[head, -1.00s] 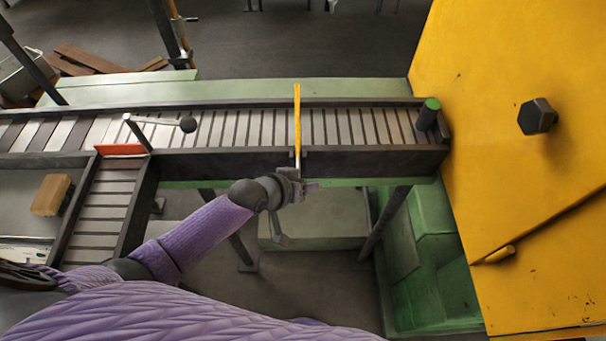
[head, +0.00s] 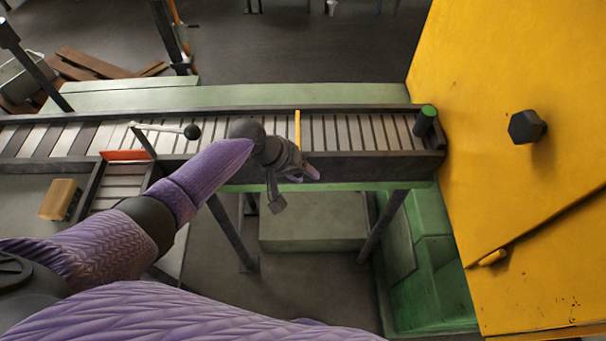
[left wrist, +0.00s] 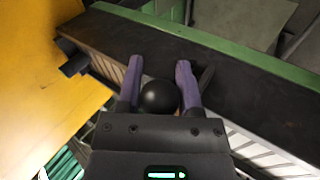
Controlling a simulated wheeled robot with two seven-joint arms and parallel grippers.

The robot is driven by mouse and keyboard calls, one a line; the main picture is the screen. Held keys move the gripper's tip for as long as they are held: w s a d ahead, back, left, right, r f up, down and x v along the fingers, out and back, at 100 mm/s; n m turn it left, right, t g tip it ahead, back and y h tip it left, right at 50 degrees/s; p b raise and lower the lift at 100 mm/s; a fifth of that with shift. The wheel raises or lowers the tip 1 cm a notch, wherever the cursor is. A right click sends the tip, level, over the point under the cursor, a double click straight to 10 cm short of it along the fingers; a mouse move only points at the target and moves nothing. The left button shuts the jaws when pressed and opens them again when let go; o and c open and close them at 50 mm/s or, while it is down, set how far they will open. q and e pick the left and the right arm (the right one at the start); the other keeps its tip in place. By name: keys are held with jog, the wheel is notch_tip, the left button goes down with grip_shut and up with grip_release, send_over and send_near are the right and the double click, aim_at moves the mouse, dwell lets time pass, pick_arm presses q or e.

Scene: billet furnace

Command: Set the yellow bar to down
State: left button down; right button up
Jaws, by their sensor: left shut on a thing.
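The yellow bar (head: 297,131) shows as a short, thin yellow strip over the roller conveyor in the head view. Its near end goes behind my left gripper (head: 306,171), at the conveyor's near side wall. In the left wrist view, a black ball knob (left wrist: 159,96) sits between the two purple fingers of my left gripper (left wrist: 158,88), which is shut on it. The link between knob and bar is hidden in both views. My right gripper is not in view.
The roller conveyor (head: 345,132) runs across to a large yellow housing (head: 530,60) at right. Another lever with a black knob (head: 192,131) stands left of my left gripper. A green-topped post (head: 427,118) is at the conveyor's right end. An orange block (head: 59,199) lies at left.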

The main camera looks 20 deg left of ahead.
pick_arm(q)
jog(key=shift+r, duration=0.1)
dwell(0.3)
jog(key=shift+c, duration=1.3)
grip_release()
jog(key=shift+w, duration=0.1)
jog(key=p+v, duration=0.2)
jog(key=v, duration=0.8)
